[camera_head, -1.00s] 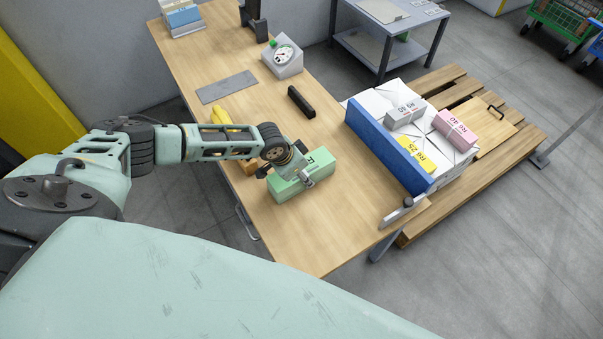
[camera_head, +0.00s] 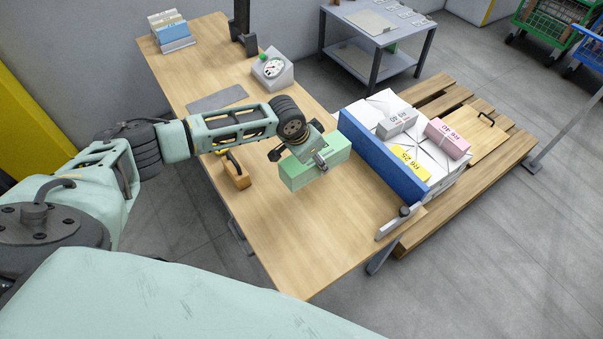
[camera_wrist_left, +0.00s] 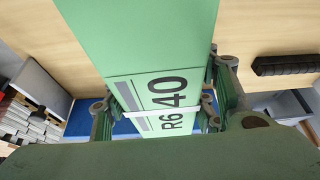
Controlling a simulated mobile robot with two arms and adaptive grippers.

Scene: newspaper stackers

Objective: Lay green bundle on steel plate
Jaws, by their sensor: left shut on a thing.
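The green bundle (camera_head: 318,168) is a long block with a white band; its printed label "R6 40" shows in the left wrist view (camera_wrist_left: 150,50). My left gripper (camera_head: 300,158) is shut on it from above, with a finger on either side. The bundle appears to be held a little above the wooden table. The steel plate (camera_head: 217,98) is a thin grey sheet lying flat on the table, farther back and left of the bundle; part of its near edge is behind my arm. My right gripper is not in view.
A wooden-handled block (camera_head: 235,174) lies left of the bundle. A blue board (camera_head: 383,158) and wrapped stacks stand at right. A black bar (camera_wrist_left: 285,65) lies on the table. The table's near part is clear.

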